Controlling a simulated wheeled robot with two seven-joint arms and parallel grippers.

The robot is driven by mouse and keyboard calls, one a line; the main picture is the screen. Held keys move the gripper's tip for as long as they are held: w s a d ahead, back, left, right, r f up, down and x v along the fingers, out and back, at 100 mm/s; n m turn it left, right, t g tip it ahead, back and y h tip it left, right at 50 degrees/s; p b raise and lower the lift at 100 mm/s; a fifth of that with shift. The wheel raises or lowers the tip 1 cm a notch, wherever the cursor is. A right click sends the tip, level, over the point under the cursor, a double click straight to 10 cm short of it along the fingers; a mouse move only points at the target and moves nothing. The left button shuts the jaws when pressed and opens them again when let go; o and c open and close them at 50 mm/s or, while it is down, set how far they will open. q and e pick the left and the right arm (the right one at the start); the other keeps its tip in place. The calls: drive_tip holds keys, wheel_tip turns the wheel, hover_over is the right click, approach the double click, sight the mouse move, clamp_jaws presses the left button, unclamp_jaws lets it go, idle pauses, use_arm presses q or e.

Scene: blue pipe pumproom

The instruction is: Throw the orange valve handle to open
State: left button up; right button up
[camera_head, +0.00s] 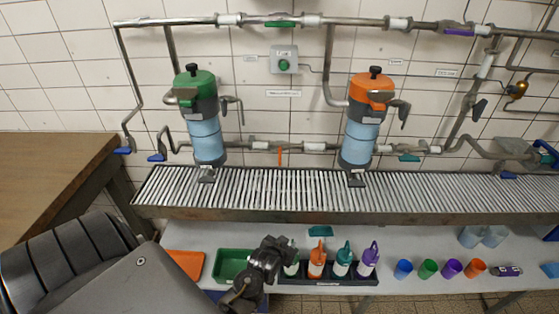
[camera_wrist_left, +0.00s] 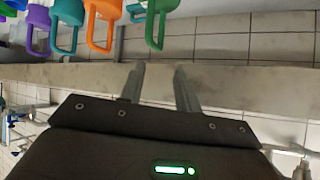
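The orange valve handle (camera_head: 280,157) is a small bar on the lower grey pipe, between the two blue-bodied canisters. It appears to hang straight down, crosswise to the pipe. My left gripper (camera_head: 284,246) is below and in front of it, over the bench under the slatted rack, well apart from the handle. In the left wrist view the two fingers of my left gripper (camera_wrist_left: 159,76) are apart with nothing between them. The orange valve handle does not show in the left wrist view. My right gripper is not in view.
Canisters with green (camera_head: 195,85) and orange (camera_head: 372,90) lids stand on the slatted rack (camera_head: 280,190). Coloured bottles, including an orange one (camera_head: 316,262), stand beside my left gripper. Cups (camera_head: 452,268) stand farther right. A wooden table (camera_head: 50,180) is at left.

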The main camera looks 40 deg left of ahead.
use_arm(q)
drive_tip(key=w+a+r+n+t+y, duration=0.35)
drive_tip(key=w+a+r, duration=0.35)
drive_tip(key=w+r, duration=0.25)
drive_tip(key=n+y+b, duration=0.1)
drive_tip(key=n+y, duration=0.2)
drive_tip(key=y, duration=0.2)
approach(280, 158)
drive_tip(key=shift+m+t, duration=0.25)
drive_tip(key=shift+t, duration=0.1)
drive_tip(key=x, duration=1.1)
drive_tip(key=shift+a+f+p, duration=0.1)
drive_tip(key=shift+a+p, duration=0.15)
drive_tip(key=shift+p, duration=0.1)
drive_tip(key=shift+c, duration=0.4)
clamp_jaws()
